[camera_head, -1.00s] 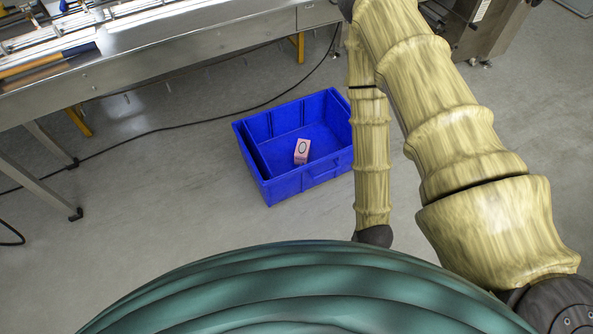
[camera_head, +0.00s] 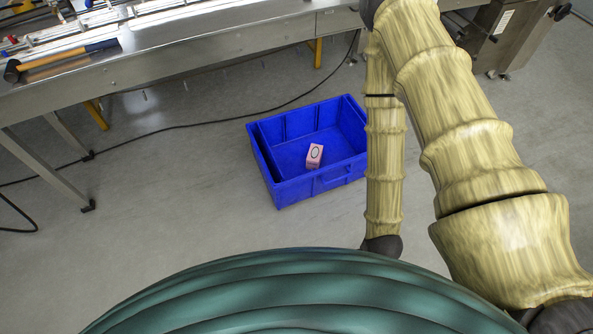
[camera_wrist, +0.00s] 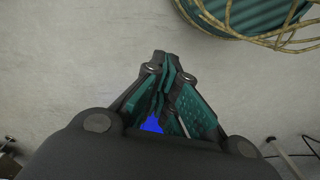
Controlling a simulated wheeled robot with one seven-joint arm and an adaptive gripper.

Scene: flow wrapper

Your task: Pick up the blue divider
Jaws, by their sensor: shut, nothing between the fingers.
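A blue crate (camera_head: 335,180) stands on the floor in the middle of the head view. A blue upright panel (camera_head: 266,153) runs along the inside of its left end, with a narrow gap to the outer wall; it may be the divider, but I cannot tell for sure. A pink box (camera_head: 314,156) with a dark ring mark is inside the crate. In the wrist view my gripper (camera_wrist: 165,63) is shut and empty, with its fingertips over bare floor. A small blue patch (camera_wrist: 152,124) shows between the fingers; I cannot tell which blue part it is. The head view does not show my gripper.
A steel machine (camera_head: 190,58) crosses the top of the head view, with a hammer (camera_head: 60,60) on its edge and legs below. A black cable (camera_head: 230,115) lies behind the crate. Grey floor (camera_head: 170,200) is clear left of the crate.

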